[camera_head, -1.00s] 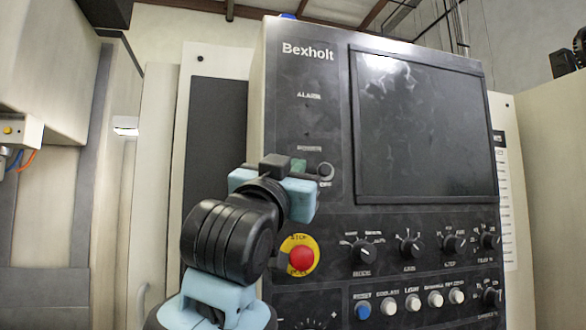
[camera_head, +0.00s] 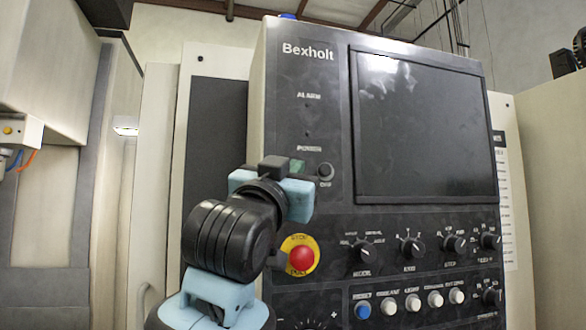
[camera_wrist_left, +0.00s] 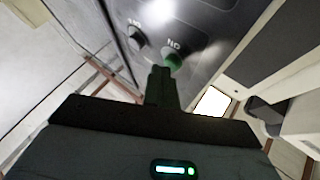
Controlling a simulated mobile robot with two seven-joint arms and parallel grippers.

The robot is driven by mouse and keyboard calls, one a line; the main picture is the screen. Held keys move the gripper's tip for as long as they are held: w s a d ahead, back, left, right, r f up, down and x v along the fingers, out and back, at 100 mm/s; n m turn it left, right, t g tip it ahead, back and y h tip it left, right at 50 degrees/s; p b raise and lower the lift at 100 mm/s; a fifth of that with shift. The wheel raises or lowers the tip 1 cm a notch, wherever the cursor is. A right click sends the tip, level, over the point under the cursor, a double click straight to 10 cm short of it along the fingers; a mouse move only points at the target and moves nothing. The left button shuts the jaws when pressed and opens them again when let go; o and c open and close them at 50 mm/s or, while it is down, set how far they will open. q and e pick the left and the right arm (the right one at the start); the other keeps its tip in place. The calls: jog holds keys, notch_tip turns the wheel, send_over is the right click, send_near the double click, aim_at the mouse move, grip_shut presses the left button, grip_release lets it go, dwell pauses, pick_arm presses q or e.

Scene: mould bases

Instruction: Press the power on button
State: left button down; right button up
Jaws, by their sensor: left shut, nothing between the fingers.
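The green power on button (camera_wrist_left: 173,62) shows in the left wrist view, just beyond the fingertips. In the head view, only a bit of green (camera_head: 298,165) shows behind my gripper. The dark off button (camera_head: 325,171) is to its right; it also shows in the left wrist view (camera_wrist_left: 137,38). My left gripper (camera_wrist_left: 160,72) is shut and empty, its fingers pointing at the panel close beside the green button. I cannot tell whether they touch it. In the head view, the gripper (camera_head: 303,176) is in front of the panel's left part, fingertips partly hidden. My right gripper is not in view.
The black Bexholt panel (camera_head: 300,75) carries a large dark screen (camera_head: 425,130). A red stop button (camera_head: 301,257) on a yellow ring is just below my gripper. Several knobs (camera_head: 365,252) and small push buttons (camera_head: 388,307) line the lower panel.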

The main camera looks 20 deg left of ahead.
pick_arm(q)
jog(key=shift+w+a, duration=0.1)
jog(key=shift+w, duration=0.05)
dwell(0.6)
jog(key=shift+s+d, duration=0.45)
jog(key=shift+s, duration=0.2)
jog(key=shift+s+d, duration=0.1)
jog(key=shift+s+d, duration=0.7)
jog(key=shift+s, duration=0.3)
jog(key=shift+s+d, duration=0.65)
jog(key=shift+s, duration=0.35)
